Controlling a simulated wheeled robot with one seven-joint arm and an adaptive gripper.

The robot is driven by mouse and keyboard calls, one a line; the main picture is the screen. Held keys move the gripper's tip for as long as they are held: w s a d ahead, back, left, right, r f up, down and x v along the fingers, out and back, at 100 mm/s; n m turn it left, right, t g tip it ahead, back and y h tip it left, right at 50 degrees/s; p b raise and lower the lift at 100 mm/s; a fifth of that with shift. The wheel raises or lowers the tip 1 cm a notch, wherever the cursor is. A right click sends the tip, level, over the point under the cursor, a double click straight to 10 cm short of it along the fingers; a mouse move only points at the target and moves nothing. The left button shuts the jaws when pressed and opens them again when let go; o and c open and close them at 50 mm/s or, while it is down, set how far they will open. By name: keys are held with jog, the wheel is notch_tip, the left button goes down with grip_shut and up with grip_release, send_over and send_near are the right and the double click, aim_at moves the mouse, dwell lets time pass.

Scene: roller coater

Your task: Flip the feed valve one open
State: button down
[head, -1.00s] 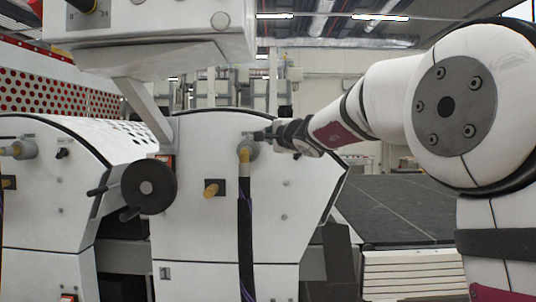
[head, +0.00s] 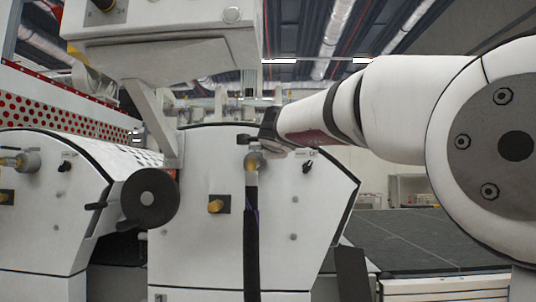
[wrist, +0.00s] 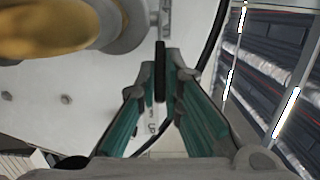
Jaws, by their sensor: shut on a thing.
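The feed valve is a grey and brass fitting (head: 253,163) on the upper front of the middle white machine unit, with a black hose hanging below it. A small black lever (head: 243,139) shows at its top. My gripper (head: 263,138) reaches it from the right, beside the lever. In the wrist view, the dark, narrow lever (wrist: 160,72) stands between my two green-padded fingers (wrist: 170,88), which are shut on it. The brass part of the valve (wrist: 50,28) fills the upper left there. The exact lever angle is hard to tell.
A small black switch (head: 308,166) sits right of the valve. A brass knob (head: 215,205) and a black handwheel (head: 150,199) are lower left. A white housing (head: 165,45) overhangs above. A dark flat surface (head: 420,240) lies to the right.

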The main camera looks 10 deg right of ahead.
jog(key=shift+s+a+f+m+g+h+p, duration=0.15)
jog(key=shift+a+m+g+h+p, duration=0.15)
jog(key=shift+a+m+h+p, duration=0.45)
jog(key=shift+s+a+f+m+g+h+p, duration=0.15)
jog(key=shift+a+m+g+h, duration=0.25)
jog(key=shift+h, duration=0.75)
jog(key=shift+d+m, duration=0.1)
jog(key=shift+m, duration=0.15)
jog(key=c, duration=1.8)
grip_release()
jog(key=shift+o, duration=0.4)
jog(key=shift+d+r, duration=0.1)
jog(key=shift+r, duration=0.05)
jog(key=v, duration=1.2)
